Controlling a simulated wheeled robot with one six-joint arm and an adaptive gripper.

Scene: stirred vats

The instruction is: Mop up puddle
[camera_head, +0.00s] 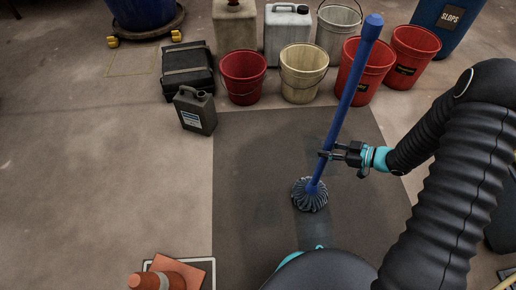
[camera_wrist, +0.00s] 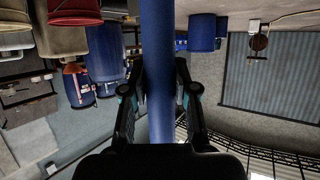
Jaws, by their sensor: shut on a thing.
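A blue mop (camera_head: 350,95) with a grey stringy head (camera_head: 310,195) stands tilted, its handle top leaning to the right. Its head rests on a dark grey floor mat (camera_head: 240,150). My gripper (camera_head: 326,154) is shut around the lower part of the handle. In the wrist view the blue handle (camera_wrist: 158,50) runs between the two fingers of my gripper (camera_wrist: 160,92).
Red buckets (camera_head: 243,76), a cream bucket (camera_head: 303,72), canisters (camera_head: 287,32) and a black case (camera_head: 187,68) line the back. A dark jerrycan (camera_head: 195,112) stands at the mat's left corner. An orange cone (camera_head: 165,277) is at front left. The left floor is clear.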

